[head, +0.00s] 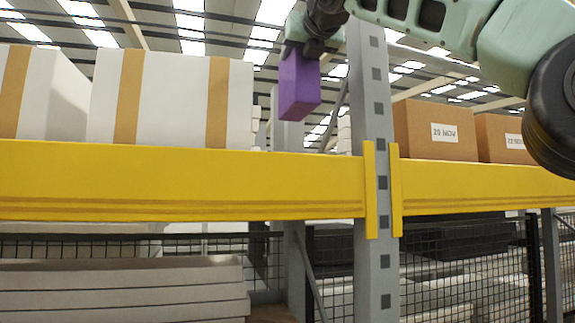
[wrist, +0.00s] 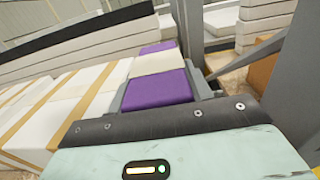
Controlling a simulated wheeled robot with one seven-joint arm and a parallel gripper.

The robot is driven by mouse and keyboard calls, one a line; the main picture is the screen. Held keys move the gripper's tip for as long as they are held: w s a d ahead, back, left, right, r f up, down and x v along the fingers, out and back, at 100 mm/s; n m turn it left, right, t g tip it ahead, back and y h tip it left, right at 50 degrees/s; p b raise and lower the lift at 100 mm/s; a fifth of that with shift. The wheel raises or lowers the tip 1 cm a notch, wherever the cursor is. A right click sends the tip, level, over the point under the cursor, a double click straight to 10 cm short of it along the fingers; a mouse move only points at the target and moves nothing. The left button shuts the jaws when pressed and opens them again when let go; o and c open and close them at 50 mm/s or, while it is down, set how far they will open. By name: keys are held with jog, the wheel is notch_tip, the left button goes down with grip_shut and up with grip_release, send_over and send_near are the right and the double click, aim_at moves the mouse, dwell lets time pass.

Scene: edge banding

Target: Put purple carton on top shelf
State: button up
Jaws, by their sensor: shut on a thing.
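The purple carton (head: 299,86) hangs upright below my gripper (head: 308,46) in the head view, left of the grey post and higher in the picture than the yellow beam. In the wrist view my gripper (wrist: 160,84) is shut on the purple carton (wrist: 158,89), with a finger on each side. Beyond it show a pale strip and a second purple patch; I cannot tell whether these belong to the same carton. The top shelf's yellow front beam (head: 180,182) runs across the head view. The shelf surface behind it is hidden.
White boxes with tan bands (head: 180,98) stand on the shelf at left. Brown labelled boxes (head: 432,128) stand right of the grey post (head: 371,120). A gap shows between the white boxes and the post. White stacked boards (head: 120,288) lie below the beam.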

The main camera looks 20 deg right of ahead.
jog(key=b, duration=0.2)
send_over(300, 112)
notch_tip(300, 112, down, 5)
jog(key=shift+f, duration=2.4)
jog(key=o, duration=1.5)
jog(key=shift+f, duration=0.1)
jog(key=shift+o, duration=0.2)
jog(key=s+b, duration=0.6)
jog(key=s, duration=0.5)
jog(key=shift+s+a+b, duration=0.1)
jog(key=shift+s+b, duration=0.05)
jog(key=shift+b, duration=0.15)
jog(key=shift+s, duration=0.4)
